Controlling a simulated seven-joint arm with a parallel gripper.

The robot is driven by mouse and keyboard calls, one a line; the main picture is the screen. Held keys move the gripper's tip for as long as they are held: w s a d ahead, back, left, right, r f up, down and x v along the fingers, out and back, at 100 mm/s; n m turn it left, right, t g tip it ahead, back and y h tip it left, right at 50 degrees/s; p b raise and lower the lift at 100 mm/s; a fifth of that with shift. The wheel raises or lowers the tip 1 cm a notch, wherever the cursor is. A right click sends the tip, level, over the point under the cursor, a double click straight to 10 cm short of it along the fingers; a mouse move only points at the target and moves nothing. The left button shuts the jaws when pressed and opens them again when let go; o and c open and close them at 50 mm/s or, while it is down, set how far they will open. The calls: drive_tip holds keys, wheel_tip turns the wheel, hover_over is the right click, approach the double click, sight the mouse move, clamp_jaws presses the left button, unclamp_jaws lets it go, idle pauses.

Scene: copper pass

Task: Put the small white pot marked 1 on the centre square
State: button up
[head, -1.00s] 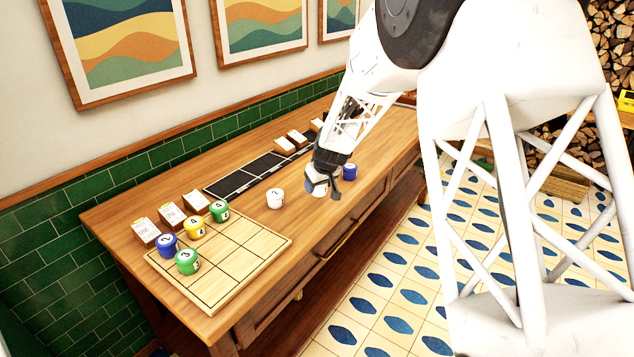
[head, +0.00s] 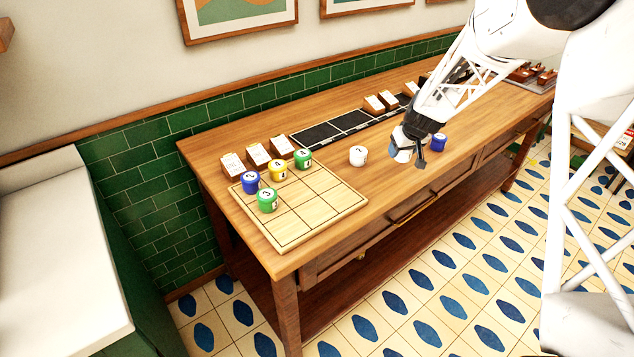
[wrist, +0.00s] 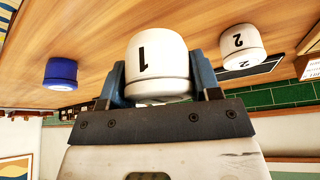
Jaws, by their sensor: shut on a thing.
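The small white pot marked 1 (wrist: 157,68) is between the two fingers of my gripper (wrist: 160,85) in the wrist view, and the gripper is shut on it. In the head view my gripper (head: 408,152) is over the front part of the table, with the white pot (head: 402,156) partly hidden by the fingers. I cannot tell whether the pot touches the table. The wooden board (head: 325,215) with a square grid lies at the table's left end, left of my gripper. Its centre square (head: 298,194) looks empty.
On the board are a blue pot (head: 251,182), a yellow pot (head: 278,170) and two green pots (head: 302,159). A white pot marked 2 (head: 358,156) stands between board and gripper. Another blue pot (head: 438,142) is just right of the gripper. Black squares (head: 350,121) and card blocks line the back.

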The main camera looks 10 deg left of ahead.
drive_tip(key=s+a+n, duration=0.2)
drive_tip(key=s+a, duration=0.3)
drive_tip(key=s+a+r+n+g+y, duration=0.1)
drive_tip(key=s+a+n, duration=0.1)
drive_tip(key=s+a, duration=0.3)
drive_tip(key=s+a+n, duration=0.2)
drive_tip(key=s+a, duration=0.3)
drive_tip(key=shift+s+r+g+y, duration=0.15)
drive_tip(key=shift+r+g+y, duration=0.15)
drive_tip(key=shift+r+y, duration=0.1)
drive_tip(key=s+a+n+g, duration=0.1)
drive_tip(key=s+a, duration=0.3)
drive_tip(key=s, duration=0.4)
drive_tip(key=s+a+n+y, duration=0.1)
drive_tip(key=s+a+n, duration=0.3)
drive_tip(key=s, duration=0.3)
drive_tip(key=shift+s+a+r+g, duration=0.15)
drive_tip(key=shift+s+a+g, duration=0.15)
drive_tip(key=shift+s+g, duration=0.1)
drive_tip(key=shift+w, duration=0.15)
hover_over(289, 192)
drive_tip(key=d, duration=0.1)
drive_tip(key=shift+d+f, duration=0.15)
drive_tip(key=shift+f, duration=0.6)
drive_tip(key=shift+f, duration=0.1)
drive_tip(key=shift+f, duration=1.65)
drive_tip(key=shift+f, duration=0.15)
drive_tip(key=o, duration=1)
